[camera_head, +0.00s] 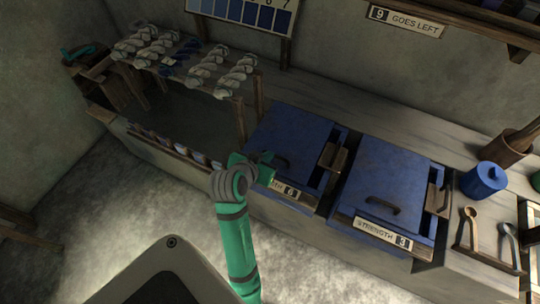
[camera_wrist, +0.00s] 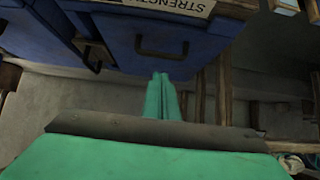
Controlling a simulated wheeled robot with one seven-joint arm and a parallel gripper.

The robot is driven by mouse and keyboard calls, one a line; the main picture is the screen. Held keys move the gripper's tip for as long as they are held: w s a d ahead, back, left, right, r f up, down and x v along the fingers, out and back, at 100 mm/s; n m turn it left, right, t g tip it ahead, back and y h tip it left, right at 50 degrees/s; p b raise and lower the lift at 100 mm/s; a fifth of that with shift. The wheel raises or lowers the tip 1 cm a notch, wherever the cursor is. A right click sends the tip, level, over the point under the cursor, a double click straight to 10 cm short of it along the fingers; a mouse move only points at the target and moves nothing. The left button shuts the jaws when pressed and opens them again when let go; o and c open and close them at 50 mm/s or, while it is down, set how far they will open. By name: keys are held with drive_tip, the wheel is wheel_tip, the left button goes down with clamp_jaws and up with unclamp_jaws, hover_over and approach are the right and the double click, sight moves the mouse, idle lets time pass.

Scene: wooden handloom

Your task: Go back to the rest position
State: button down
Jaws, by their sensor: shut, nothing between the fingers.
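My green gripper (camera_wrist: 163,97) points away from the wrist camera, its two fingers together and empty. In the head view my green arm reaches up from the bottom, and its end (camera_head: 262,165) is in front of the left blue vat's label. The left blue vat (camera_head: 290,135) has a flat lid with a dark handle. I cannot tell whether the fingers touch anything.
A right blue vat (camera_head: 385,175) is labelled "STRENGTH 3". Twisted yarn skeins (camera_head: 200,70) lie on a wooden rack at the back left. The floor (camera_head: 130,200) at the left is clear.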

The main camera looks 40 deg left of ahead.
drive_tip(key=v, duration=0.7)
drive_tip(key=shift+s, duration=0.4)
drive_tip(key=shift+d, duration=0.1)
drive_tip(key=d+f+t, duration=0.1)
drive_tip(key=d+f, duration=0.9)
drive_tip(key=d, duration=0.5)
drive_tip(key=s+d+r+m+t+h, duration=0.1)
drive_tip(key=s+d+r+t, duration=0.1)
drive_tip(key=s+d, duration=0.5)
drive_tip(key=s+d+r+m+t+h, duration=0.2)
drive_tip(key=s+d+r, duration=0.1)
drive_tip(key=s+d, duration=0.5)
drive_tip(key=shift+d+m+t, duration=0.3)
drive_tip(key=shift+d, duration=0.85)
drive_tip(key=shift+r, duration=0.1)
